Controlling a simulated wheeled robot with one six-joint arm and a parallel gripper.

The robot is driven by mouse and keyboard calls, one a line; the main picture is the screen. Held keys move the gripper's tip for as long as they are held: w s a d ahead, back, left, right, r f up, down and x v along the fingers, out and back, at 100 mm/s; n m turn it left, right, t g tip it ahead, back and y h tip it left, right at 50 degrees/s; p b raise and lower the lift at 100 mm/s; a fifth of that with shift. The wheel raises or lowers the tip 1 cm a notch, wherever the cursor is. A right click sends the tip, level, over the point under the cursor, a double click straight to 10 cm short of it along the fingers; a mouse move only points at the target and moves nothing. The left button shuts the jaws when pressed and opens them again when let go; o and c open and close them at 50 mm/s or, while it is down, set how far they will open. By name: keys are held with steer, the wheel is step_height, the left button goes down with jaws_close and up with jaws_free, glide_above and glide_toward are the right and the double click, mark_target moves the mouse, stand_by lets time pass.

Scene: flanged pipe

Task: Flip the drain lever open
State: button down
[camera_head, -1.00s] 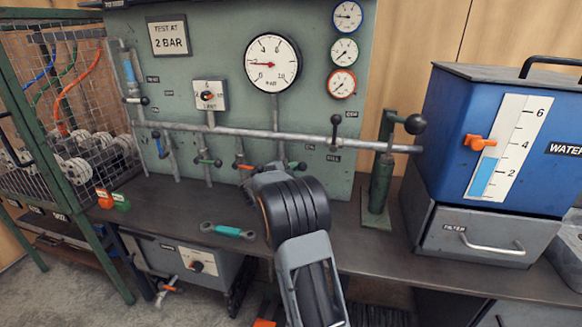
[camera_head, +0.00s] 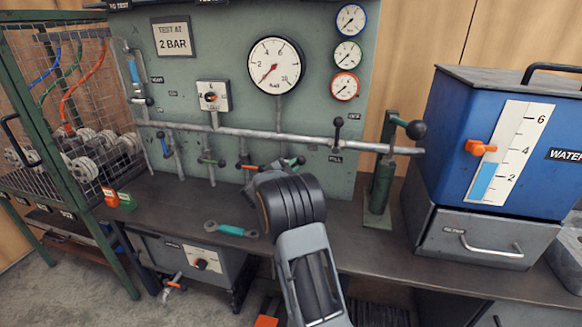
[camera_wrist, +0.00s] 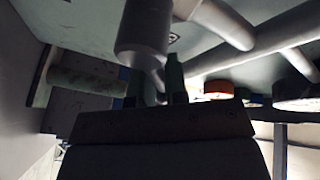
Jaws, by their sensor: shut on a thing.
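The panel's small levers hang on stubs below the grey pipe (camera_head: 255,135). A dark-tipped lever (camera_head: 296,162) shows just beyond my arm at the right end of the row; I cannot read a drain label there. My gripper (camera_wrist: 154,88) is hidden behind my wrist in the head view. In the wrist view its dark greenish fingers are close together in front of a grey pipe stub (camera_wrist: 147,30). It is shut on a lever that is mostly hidden, so the lever's angle cannot be told. The large pressure gauge (camera_head: 274,66) reads near zero.
Other levers, a blue one (camera_head: 163,145) and a green one (camera_head: 211,162), are left of my arm. A teal-handled wrench (camera_head: 231,230) lies on the bench. A green hand pump (camera_head: 381,178) and the blue water tank (camera_head: 490,140) stand right.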

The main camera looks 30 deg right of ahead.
steer(key=shift+s+d+r, duration=0.1)
steer(key=shift+s+d, duration=0.1)
steer(key=shift+d, duration=0.05)
steer(key=c, duration=1.2)
jaws_free()
steer(key=shift+s+d+r, duration=0.1)
steer(key=shift+s+r, duration=0.05)
steer(key=shift+o, duration=0.2)
steer(key=shift+a, duration=0.25)
